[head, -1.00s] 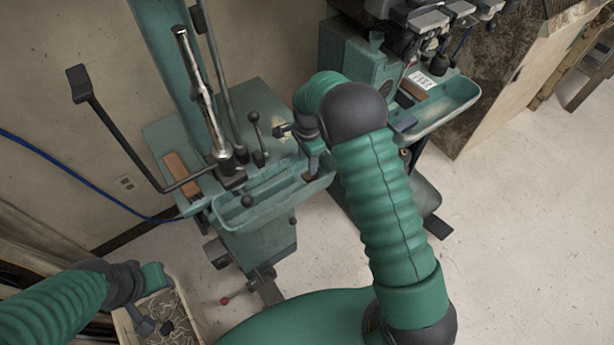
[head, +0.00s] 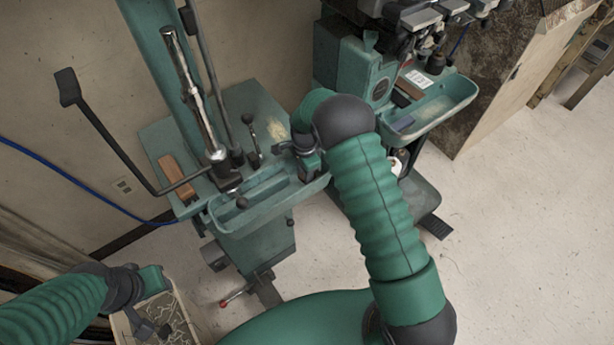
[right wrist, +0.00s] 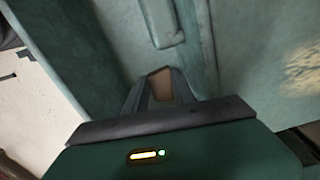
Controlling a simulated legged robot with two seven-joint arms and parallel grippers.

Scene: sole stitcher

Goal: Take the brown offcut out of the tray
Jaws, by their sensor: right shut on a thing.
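The teal tray (head: 262,197) is the long trough along the front of the left machine. My right gripper (head: 308,172) is at the tray's right end, seen from above and partly hidden by its own wrist. In the right wrist view, its two dark fingers (right wrist: 160,90) are shut on the brown offcut (right wrist: 160,83), a small brown patch between them. The tray's teal walls surround the fingertips there; I cannot tell whether the offcut touches the floor. The offcut is hidden in the head view. My left gripper (head: 150,326) is low at the left, over a bin; its jaws are unclear.
A brown block (head: 178,175) lies on the machine's left side. A chrome lever (head: 193,90) and black-knobbed levers (head: 249,137) stand behind the tray. A second machine with its own tray (head: 440,107) is at right. The bin (head: 185,318) holds pale scraps.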

